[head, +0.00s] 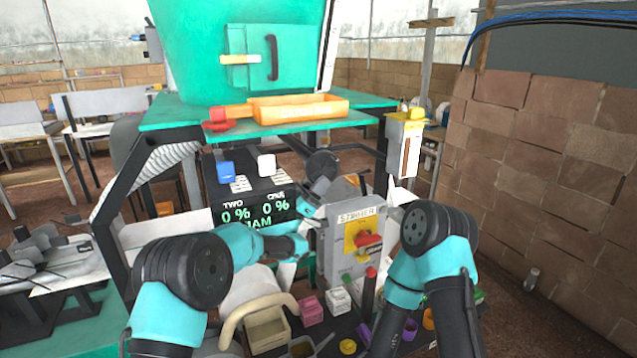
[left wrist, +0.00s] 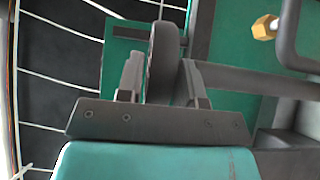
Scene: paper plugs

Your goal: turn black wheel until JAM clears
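The black wheel (head: 322,163) sits under the green table, right of the black display. In the left wrist view the wheel (left wrist: 164,60) shows edge-on, upright between my left gripper's two fingers. My left gripper (left wrist: 163,85) appears shut on its rim, with one finger against each side. In the head view my left gripper (head: 321,185) is small and partly hidden at the wheel. The display (head: 253,208) reads 0 % twice, with JAM below. I cannot make out my right gripper; only my right arm shows.
A grey panel (head: 340,262) with a yellow plate and red knob stands right of my left arm. Pink (head: 311,309) and white (head: 338,298) blocks lie in front. An orange tray (head: 300,107) sits on the green table. A brick wall (head: 560,170) bounds the right.

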